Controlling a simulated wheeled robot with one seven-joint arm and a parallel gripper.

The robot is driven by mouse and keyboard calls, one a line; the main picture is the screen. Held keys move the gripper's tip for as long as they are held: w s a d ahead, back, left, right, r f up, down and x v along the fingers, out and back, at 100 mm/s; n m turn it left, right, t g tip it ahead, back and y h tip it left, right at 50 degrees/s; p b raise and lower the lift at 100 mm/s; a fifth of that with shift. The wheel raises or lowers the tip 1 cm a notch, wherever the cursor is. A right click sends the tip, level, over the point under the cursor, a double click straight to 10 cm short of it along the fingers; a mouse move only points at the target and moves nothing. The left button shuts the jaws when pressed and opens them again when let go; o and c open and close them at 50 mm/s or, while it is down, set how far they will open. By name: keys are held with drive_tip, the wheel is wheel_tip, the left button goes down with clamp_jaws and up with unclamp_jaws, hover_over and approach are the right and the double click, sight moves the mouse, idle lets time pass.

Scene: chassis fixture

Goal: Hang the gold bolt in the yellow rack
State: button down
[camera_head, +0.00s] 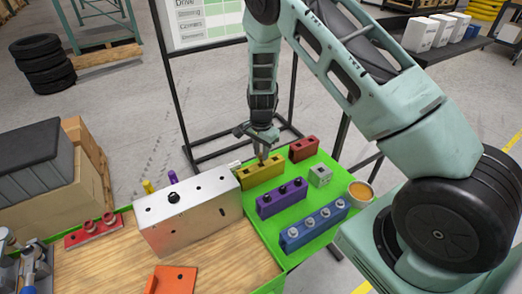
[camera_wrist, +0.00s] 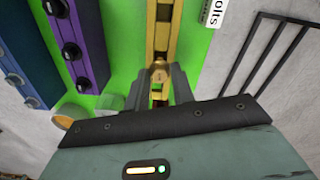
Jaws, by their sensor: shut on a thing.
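The yellow rack (camera_head: 263,172) is a long block with openings along its top, lying on the green tray. In the wrist view the yellow rack (camera_wrist: 163,32) runs from the top edge down to my fingertips. In the wrist view my gripper (camera_wrist: 163,88) is shut on the gold bolt (camera_wrist: 158,75), which is directly over the rack. The bolt's lower end is hard to see, so I cannot tell whether it is in an opening.
A metal chassis box (camera_head: 188,215) stands close left.

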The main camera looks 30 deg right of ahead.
drive_tip(key=shift+f, duration=0.15)
drive_tip(key=shift+f+b, duration=1.25)
drive_tip(key=shift+f, duration=0.5)
drive_tip(key=c, duration=1.1)
unclamp_jaws()
drive_tip(key=shift+r, duration=0.1)
wheel_tip(320, 180, up, 9)
drive_tip(key=p, duration=0.6)
drive_tip(key=shift+p, duration=0.3)
